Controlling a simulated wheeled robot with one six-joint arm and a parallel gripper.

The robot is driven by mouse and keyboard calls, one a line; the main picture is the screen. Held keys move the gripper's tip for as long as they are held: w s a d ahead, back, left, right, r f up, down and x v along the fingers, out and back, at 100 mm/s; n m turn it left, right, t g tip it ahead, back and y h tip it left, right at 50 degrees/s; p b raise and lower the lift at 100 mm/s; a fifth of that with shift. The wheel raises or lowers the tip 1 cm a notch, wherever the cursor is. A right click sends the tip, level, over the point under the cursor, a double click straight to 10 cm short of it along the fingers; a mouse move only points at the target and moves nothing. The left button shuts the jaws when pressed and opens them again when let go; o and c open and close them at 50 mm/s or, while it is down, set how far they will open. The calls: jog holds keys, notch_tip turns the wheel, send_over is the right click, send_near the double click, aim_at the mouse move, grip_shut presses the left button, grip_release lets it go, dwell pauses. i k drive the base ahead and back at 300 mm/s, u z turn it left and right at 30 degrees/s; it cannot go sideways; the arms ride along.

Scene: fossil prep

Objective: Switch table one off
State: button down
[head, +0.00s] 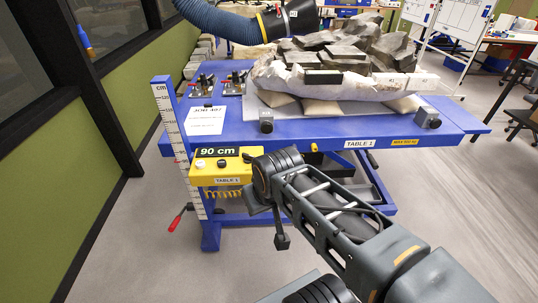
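The blue lift table (300,130) carries a "TABLE 1" label on its front edge. A yellow control box (207,175) hangs at its front left corner, with a "90 cm" display (217,151), a second "TABLE 1" label and small round controls on top, one of them red (221,163). My dark gripper (266,215) is just right of the box, in front of the table. My wrist overlaps the box's right end and hides part of it. Whether the fingers are open or shut is not clear, and I see nothing held.
A large grey fossil block (340,50) in a pale jacket rests on the table. A paper sheet (205,120) and small clamps lie at the left. A blue extraction hose (220,22) hangs above. A height scale (175,130) stands at the left corner. The floor in front is clear.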

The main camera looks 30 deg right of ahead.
aim_at(248, 158)
jog(key=z, duration=0.3)
jog(key=i, duration=0.5)
jog(key=k, duration=1.2)
jog(key=u, duration=0.75)
jog(key=i, duration=1.25)
jog(key=z, duration=0.85)
